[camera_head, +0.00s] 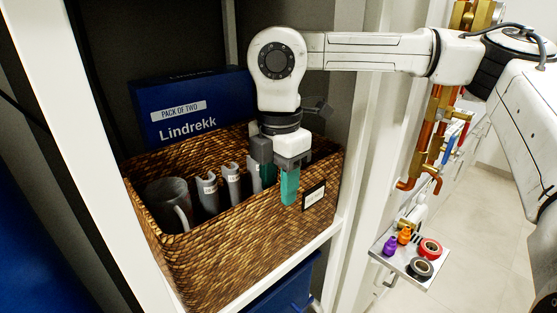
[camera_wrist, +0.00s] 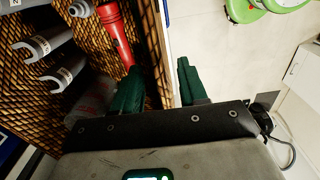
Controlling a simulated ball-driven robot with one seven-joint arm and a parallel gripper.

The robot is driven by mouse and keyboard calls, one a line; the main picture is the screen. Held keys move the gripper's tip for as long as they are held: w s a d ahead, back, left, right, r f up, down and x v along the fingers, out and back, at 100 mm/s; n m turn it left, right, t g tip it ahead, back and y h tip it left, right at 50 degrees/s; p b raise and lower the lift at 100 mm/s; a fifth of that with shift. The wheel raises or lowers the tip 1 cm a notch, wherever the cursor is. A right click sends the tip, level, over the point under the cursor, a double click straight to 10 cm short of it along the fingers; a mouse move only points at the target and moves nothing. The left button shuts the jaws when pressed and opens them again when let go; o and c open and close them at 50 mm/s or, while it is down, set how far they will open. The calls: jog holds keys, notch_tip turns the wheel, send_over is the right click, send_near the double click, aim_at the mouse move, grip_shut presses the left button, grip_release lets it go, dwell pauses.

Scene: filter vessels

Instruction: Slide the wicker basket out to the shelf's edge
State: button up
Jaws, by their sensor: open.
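The brown wicker basket (camera_head: 225,245) stands on the white shelf (camera_head: 322,238), with a labelled tag (camera_head: 314,195) on its front wall. One green finger is outside, in front of the wall, and the other is on the inner side. In the wrist view the rim runs between the two fingers (camera_wrist: 158,72). I cannot tell whether either finger touches the wicker.
A blue Lindrekk box (camera_head: 190,112) stands behind. White cabinet posts flank the shelf. A small tray (camera_head: 388,262) with tape rolls hangs at right.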

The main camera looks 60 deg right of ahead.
jog(key=shift+f, duration=1.3)
grip_shut()
dwell(0.5)
